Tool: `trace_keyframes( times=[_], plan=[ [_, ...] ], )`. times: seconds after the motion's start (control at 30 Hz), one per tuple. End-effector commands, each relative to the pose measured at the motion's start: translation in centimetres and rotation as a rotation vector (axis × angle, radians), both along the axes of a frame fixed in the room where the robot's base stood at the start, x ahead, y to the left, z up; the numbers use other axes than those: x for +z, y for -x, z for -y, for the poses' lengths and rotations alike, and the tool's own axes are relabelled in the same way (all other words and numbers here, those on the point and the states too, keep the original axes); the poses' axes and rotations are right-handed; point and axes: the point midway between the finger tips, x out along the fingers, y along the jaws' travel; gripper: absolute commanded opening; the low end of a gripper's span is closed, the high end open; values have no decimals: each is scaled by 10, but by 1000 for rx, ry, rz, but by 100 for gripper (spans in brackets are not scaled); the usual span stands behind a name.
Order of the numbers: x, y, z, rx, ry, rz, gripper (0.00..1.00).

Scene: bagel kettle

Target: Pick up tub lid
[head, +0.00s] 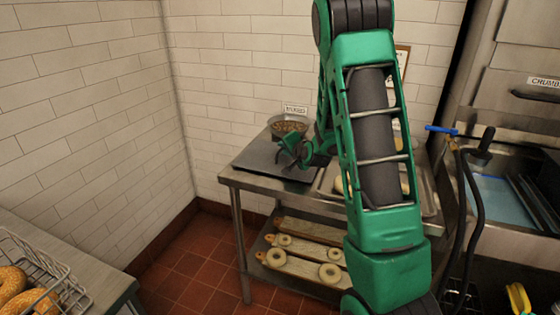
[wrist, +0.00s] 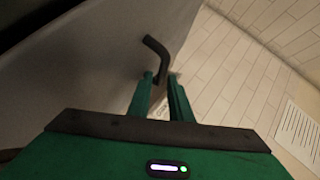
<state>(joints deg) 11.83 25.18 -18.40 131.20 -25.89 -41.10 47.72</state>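The tub lid appears to be the flat grey sheet (head: 265,160) at the left end of the steel table. In the wrist view, a broad grey surface (wrist: 80,80) that looks like it fills the left side. A bent black handle (wrist: 157,47) stands by its edge. My gripper (head: 293,153) is low over the right part of the sheet in the head view. In the wrist view, my gripper's two green fingers (wrist: 160,78) are close together with the handle's lower part between their tips. I cannot tell whether they press on it. Where the handle joins the sheet is unclear.
A bowl of seeds (head: 288,124) stands just behind the sheet, near the tiled wall. A steel tray (head: 425,200) is to the right, partly behind my arm. Bagel boards (head: 300,265) lie on the lower shelf. A sink with a hose (head: 475,180) is at the right.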

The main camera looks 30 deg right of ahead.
Motion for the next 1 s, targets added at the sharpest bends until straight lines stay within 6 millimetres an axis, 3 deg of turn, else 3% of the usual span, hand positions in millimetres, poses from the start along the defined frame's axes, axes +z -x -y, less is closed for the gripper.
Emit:
trace_keyframes(
  times=[0.2,0.3,0.73,1.0],
  plan=[
    [0,-1,0,0,0,0,19],
    [0,-1,0,0,0,0,0],
    [3,-1,0,0,0,2,0],
    [30,-1,0,0,1,7,0]
  ],
)
